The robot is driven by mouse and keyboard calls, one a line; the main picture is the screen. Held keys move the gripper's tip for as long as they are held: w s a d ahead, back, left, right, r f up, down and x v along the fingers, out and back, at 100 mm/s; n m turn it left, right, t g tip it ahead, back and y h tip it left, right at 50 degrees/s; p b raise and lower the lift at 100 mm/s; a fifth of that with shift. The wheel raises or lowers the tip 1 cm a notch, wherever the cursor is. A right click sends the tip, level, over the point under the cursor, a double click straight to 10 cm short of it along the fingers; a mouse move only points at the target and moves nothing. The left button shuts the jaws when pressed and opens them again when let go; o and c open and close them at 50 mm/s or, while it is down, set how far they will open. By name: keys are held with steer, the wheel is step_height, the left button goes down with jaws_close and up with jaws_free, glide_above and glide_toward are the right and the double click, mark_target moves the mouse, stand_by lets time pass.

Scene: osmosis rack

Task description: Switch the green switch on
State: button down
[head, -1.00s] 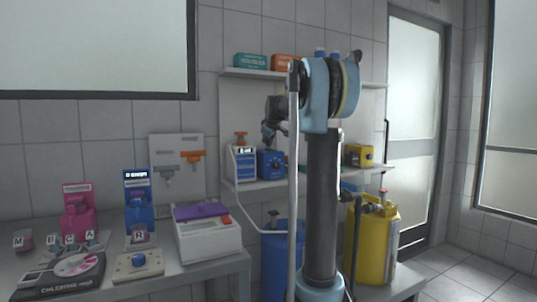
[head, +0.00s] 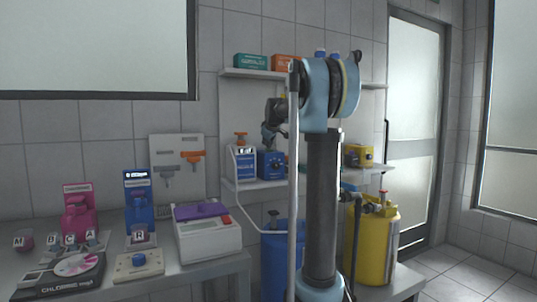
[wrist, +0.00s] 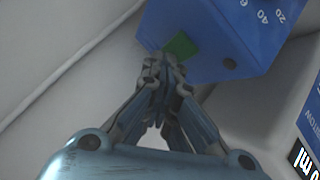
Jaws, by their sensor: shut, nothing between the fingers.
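The green switch (wrist: 180,45) is a small green patch on the blue box (wrist: 215,35) in the wrist view. My gripper (wrist: 162,62) is shut and empty, with its fingertips right at the lower-left edge of the switch. I cannot tell whether they touch it. In the head view the blue box (head: 271,165) stands on the middle wall shelf, and my gripper (head: 268,137) is just above it. The switch cannot be made out in the head view.
A blue-and-white device (head: 241,165) with an orange top stands close to the left of the blue box. A yellow box (head: 359,155) is on the shelf to the right. The upper shelf (head: 252,73) is above. A yellow tank (head: 378,245) stands below right.

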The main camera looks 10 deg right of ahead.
steer(key=shift+s+f, duration=0.15)
steer(key=shift+f, duration=0.2)
steer(key=shift+d, duration=0.1)
stand_by(0.7)
steer(key=shift+d, duration=0.1)
steer(key=shift+w+d+r, duration=0.15)
steer(key=shift+w+r, duration=0.1)
steer(key=shift+w+f, duration=0.15)
steer(key=shift+w, duration=0.25)
steer(key=shift+s+r, duration=0.5)
steer(key=shift+r, duration=1.1)
steer(key=shift+s+r, duration=0.15)
steer(key=shift+r, duration=1.15)
